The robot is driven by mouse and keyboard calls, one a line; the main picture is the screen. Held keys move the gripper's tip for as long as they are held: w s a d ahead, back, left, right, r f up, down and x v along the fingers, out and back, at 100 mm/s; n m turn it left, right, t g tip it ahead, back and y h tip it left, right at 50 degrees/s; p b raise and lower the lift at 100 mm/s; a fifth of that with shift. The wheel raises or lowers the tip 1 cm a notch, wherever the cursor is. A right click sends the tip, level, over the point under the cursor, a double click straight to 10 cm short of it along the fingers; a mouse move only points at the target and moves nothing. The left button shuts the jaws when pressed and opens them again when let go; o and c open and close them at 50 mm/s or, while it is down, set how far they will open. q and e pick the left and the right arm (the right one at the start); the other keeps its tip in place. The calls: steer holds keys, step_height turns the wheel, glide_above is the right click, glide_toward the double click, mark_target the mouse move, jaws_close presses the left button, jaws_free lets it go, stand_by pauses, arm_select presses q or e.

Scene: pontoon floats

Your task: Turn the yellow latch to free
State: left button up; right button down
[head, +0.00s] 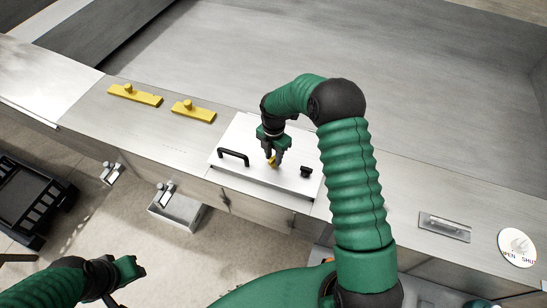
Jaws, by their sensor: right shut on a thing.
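The yellow latch (272,163) is a small yellow piece on a white panel (240,182) set on the metal counter. My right gripper (272,159) reaches down from above and is shut on the yellow latch, hiding part of it. Which way the latch is turned cannot be made out. My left gripper (128,270) is at the lower left, low over the floor and away from the panel. Its fingers are too dark and small to tell whether they are open or shut.
The panel has a black handle (233,157) left of the latch and a black knob (306,171) to its right. A metal plate (444,227) and a round "OPEN SHUT" sign (518,247) are at right.

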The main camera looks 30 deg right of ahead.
steer(key=m+b, duration=0.1)
steer(key=m, duration=0.2)
steer(key=shift+w+m+b, duration=0.1)
steer(key=shift+m+b, duration=0.2)
steer(key=shift+m, duration=0.1)
steer(key=m+b, duration=0.1)
steer(key=m, duration=0.2)
steer(key=shift+m, duration=0.3)
steer(key=m+b, duration=0.1)
steer(key=m, duration=0.2)
steer(key=shift+m, duration=0.3)
steer(key=shift+r+m+b, duration=0.15)
steer(key=shift+m+b, duration=0.45)
steer(key=shift+m, duration=0.9)
steer(key=c, duration=1.3)
jaws_free()
steer(key=shift+o, duration=1.2)
steer(key=shift+w, duration=0.1)
